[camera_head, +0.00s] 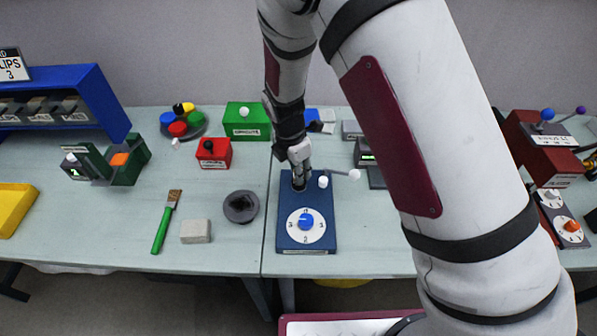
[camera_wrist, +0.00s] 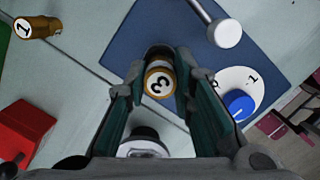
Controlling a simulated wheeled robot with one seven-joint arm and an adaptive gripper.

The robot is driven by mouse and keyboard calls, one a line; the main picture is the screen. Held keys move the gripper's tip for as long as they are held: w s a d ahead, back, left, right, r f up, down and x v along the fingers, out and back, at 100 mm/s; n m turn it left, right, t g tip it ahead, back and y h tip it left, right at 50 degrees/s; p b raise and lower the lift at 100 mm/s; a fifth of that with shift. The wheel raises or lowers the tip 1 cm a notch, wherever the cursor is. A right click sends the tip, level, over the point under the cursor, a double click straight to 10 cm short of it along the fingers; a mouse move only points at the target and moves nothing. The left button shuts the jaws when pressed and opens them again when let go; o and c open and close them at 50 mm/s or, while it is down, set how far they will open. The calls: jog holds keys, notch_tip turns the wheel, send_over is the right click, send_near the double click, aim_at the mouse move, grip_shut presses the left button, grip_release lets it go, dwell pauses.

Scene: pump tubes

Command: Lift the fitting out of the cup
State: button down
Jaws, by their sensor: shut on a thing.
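The fitting (camera_wrist: 159,80), a short brass cylinder with a white end marked 3, sits between my fingertips in the wrist view. My gripper (camera_wrist: 158,88) is shut on it, one finger on each side. A dark round rim, seemingly the cup (camera_wrist: 158,50), shows just behind the fitting at the blue base. How far the fitting sits inside it I cannot tell. In the head view my gripper (camera_head: 300,180) points down over the back left part of the blue base (camera_head: 289,205) and hides the fitting there.
The blue base carries a dial with a blue knob (camera_head: 306,222) and a lever with a white ball (camera_head: 354,174). A second brass fitting marked 1 (camera_wrist: 38,28) lies off to the left. A dark bowl (camera_head: 241,219) and red box (camera_head: 214,156) stand left of the base.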

jog(key=shift+r+p, duration=0.45)
jog(key=shift+r, duration=1.95)
